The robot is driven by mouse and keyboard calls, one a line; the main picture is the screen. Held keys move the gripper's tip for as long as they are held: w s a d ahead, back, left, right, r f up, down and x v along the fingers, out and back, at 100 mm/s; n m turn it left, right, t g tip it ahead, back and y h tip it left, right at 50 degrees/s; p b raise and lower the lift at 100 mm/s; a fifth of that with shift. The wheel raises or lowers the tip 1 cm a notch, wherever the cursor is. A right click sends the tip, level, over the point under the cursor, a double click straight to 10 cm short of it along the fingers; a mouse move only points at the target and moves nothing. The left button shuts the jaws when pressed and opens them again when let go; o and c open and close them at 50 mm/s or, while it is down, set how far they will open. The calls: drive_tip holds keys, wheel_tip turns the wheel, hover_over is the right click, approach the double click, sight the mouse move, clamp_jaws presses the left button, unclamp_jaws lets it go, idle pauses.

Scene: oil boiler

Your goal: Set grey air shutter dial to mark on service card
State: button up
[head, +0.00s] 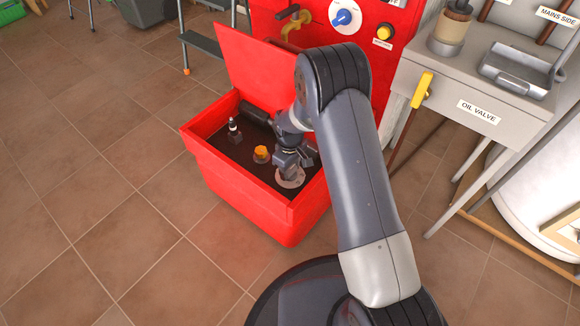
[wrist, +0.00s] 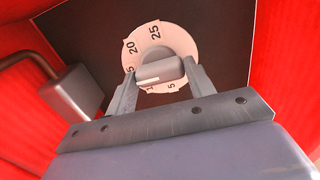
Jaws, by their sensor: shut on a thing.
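The grey air shutter dial (wrist: 158,72) sits at the middle of a round white scale plate (wrist: 186,43) on a dark panel. A pale line runs along the dial's bar. The numbers 20, 25 and 5 read on the scale; others are partly hidden by my fingers. My gripper (wrist: 155,80) is shut on the dial, one finger on each side. In the head view, my gripper (head: 291,163) reaches down into the open red boiler housing, over the scale plate (head: 290,180); the dial itself is hidden there. I cannot make out the service card.
The red housing (head: 240,205) has its lid (head: 262,65) raised behind my arm. Inside stand an orange-capped part (head: 261,153) and a small black-and-white part (head: 233,127). A blue knob (head: 344,18) is on the red front behind. A grey bench (head: 450,85) stands right.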

drive_tip(key=shift+c, duration=1.1)
drive_tip(key=m+p, duration=0.1)
drive_tip(key=m, duration=0.8)
drive_tip(key=shift+m, duration=0.4)
drive_tip(key=o, duration=1)
